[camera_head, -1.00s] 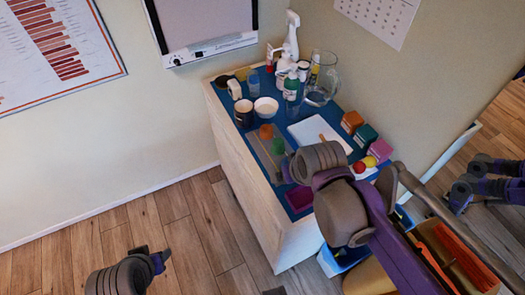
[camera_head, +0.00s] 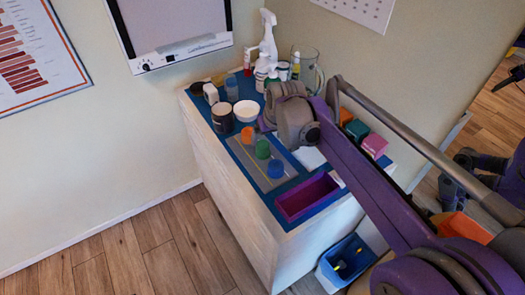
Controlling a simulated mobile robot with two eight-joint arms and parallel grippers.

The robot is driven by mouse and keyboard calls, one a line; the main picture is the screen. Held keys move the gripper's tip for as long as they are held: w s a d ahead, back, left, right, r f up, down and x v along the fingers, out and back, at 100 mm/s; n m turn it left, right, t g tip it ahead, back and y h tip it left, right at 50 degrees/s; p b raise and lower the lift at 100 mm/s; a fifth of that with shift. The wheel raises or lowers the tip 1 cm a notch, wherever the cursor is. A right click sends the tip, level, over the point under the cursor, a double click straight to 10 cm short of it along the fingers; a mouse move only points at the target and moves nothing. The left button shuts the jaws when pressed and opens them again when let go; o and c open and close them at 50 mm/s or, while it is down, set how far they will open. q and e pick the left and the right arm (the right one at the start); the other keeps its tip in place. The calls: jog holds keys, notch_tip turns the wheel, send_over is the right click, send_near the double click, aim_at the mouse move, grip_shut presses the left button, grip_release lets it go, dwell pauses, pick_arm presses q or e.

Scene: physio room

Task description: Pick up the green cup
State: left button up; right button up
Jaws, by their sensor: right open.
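The green cup (camera_head: 262,149) stands on a grey mat (camera_head: 241,155) on the blue-topped cabinet. It is between an orange cup (camera_head: 247,134) and a blue cup (camera_head: 275,168). My right arm reaches in from the lower right across the cabinet. My right gripper (camera_head: 264,123) is at the arm's far end, just above the green cup in the picture, apparently apart from it. It is open and seems empty; its fingers are small and partly hidden by the wrist. My left gripper is out of view.
A spray bottle (camera_head: 268,38) and glass jug (camera_head: 311,72) are at the back. A purple tray (camera_head: 307,199) lies at the front; colored boxes (camera_head: 374,145) are right.

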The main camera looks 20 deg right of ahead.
aim_at(263, 144)
jog(key=x, duration=0.2)
jog(key=b+x, duration=0.1)
jog(key=x, duration=0.3)
jog(key=shift+s+a, duration=0.1)
jog(key=shift+a, duration=0.25)
grip_shut()
